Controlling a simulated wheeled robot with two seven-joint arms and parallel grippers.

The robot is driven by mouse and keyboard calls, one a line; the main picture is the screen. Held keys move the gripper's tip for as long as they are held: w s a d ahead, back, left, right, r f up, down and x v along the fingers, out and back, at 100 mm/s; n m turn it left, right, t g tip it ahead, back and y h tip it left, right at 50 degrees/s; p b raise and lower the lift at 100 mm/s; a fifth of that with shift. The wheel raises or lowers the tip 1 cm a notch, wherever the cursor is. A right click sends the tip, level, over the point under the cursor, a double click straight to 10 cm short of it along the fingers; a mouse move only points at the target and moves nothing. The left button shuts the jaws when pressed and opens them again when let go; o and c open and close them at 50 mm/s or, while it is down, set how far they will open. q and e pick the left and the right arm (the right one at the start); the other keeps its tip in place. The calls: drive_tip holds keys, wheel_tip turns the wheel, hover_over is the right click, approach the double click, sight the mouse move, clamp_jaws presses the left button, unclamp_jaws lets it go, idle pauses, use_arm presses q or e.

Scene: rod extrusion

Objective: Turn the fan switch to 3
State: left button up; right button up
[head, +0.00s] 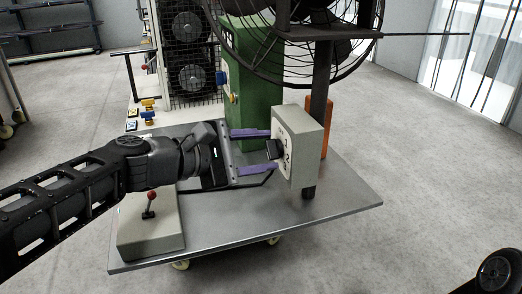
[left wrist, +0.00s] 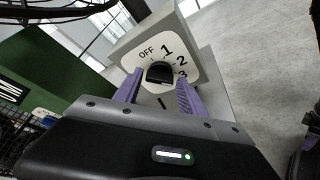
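The fan switch is a black knob (left wrist: 160,73) on a pale grey box (head: 305,140) fixed to the fan's post. Its dial reads OFF, 1, 2 and 3 in the left wrist view. Which mark the knob points to I cannot tell. My left gripper (head: 258,151) faces the dial from the left, its purple fingers apart. In the left wrist view the fingers (left wrist: 160,88) stand on either side of the knob, with gaps visible. The fan (head: 300,40) has a dark round cage above the box.
A metal-topped cart (head: 330,215) carries the post, a green cabinet (head: 245,90) behind the gripper, and a grey box with a red-knobbed lever (head: 150,225) at front left. An orange block (head: 328,125) stands behind the post. Open floor lies to the right.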

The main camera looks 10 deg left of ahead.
use_arm(q)
drive_tip(key=shift+o, duration=1.1)
drive_tip(key=p+v, duration=0.1)
drive_tip(key=v, duration=0.6)
drive_tip(key=shift+s+a, duration=0.25)
drive_tip(key=shift+a, duration=0.05)
drive_tip(key=shift+r, duration=0.15)
